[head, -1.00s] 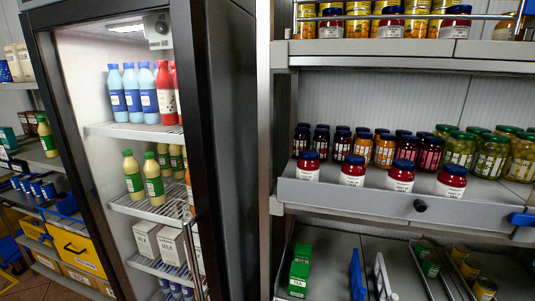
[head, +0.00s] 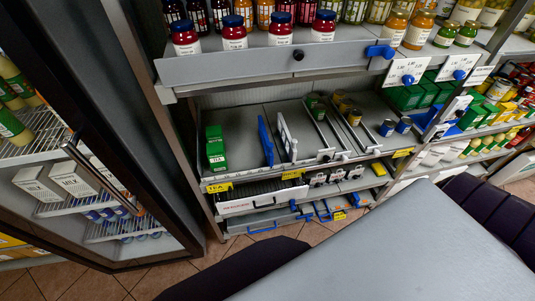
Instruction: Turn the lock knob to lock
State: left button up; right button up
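Two white plates each carry a round blue knob, one on the left (head: 408,79) and one on the right (head: 459,74), below the jar shelf's right end. A blue lever-like handle (head: 381,51) is on that shelf's front edge. A small black knob (head: 298,54) is on the same grey front, further left. I cannot tell which of these is the lock knob, and the plates' print is too small to read. Neither of my grippers is in view, so nothing is seen touching any knob.
A glass-door fridge (head: 75,150) with a metal handle stands at left. The lower shelf (head: 240,125) holds a green box (head: 216,155), dividers and cans. Below it is a white-fronted drawer (head: 255,202). Tiled floor (head: 60,285) shows in front of the fridge.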

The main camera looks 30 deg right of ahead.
aim_at(327, 159)
jog(key=z, duration=1.65)
